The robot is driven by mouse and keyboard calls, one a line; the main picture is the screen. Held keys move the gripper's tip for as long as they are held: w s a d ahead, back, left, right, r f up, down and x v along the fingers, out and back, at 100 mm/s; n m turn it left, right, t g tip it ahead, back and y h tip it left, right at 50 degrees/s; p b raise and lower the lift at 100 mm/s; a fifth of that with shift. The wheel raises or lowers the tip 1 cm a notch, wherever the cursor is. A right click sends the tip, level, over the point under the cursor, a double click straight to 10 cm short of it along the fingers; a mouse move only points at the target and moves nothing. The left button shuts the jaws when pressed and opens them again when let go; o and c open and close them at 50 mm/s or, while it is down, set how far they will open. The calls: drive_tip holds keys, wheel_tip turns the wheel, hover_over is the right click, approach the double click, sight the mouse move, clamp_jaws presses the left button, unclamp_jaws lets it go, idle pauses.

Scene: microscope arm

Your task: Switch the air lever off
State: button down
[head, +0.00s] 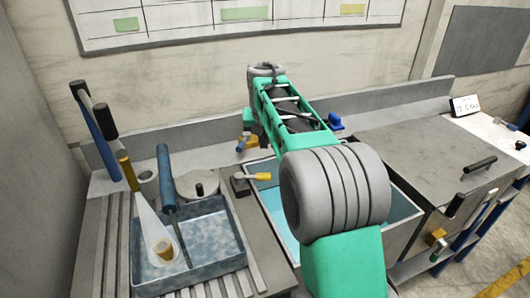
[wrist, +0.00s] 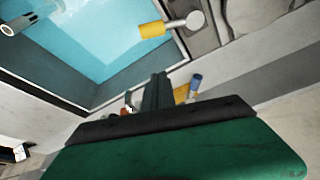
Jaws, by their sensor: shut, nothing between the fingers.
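Several small levers stand around the sink, and I cannot read a label naming the air lever. One lever with a yellow handle (head: 258,177) lies at the sink's left rim; it also shows in the wrist view (wrist: 152,30). A yellow fitting with a blue handle (head: 242,145) stands behind the sink's back left corner. In the wrist view a blue and yellow piece (wrist: 195,82) is just right of my gripper (wrist: 158,78), partly hidden by it. My gripper is shut and empty, pointing down; contact cannot be judged. My arm hides it in the head view.
The sink (head: 408,225) holds blue water. A blue-grey tray (head: 190,285) with a flask and a blue cylinder is at the left. A blue knob (head: 335,122) stands behind the sink. A backsplash (head: 385,98) runs along the wall. The right counter (head: 425,140) is mostly clear.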

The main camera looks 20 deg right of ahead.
sight(255, 178)
wheel_tip(255, 178, down, 9)
drive_tip(key=s+p, duration=0.1)
drive_tip(key=p, duration=0.1)
idle(0.6)
drive_tip(key=shift+s+a+r, duration=0.1)
drive_tip(key=shift+a, duration=0.05)
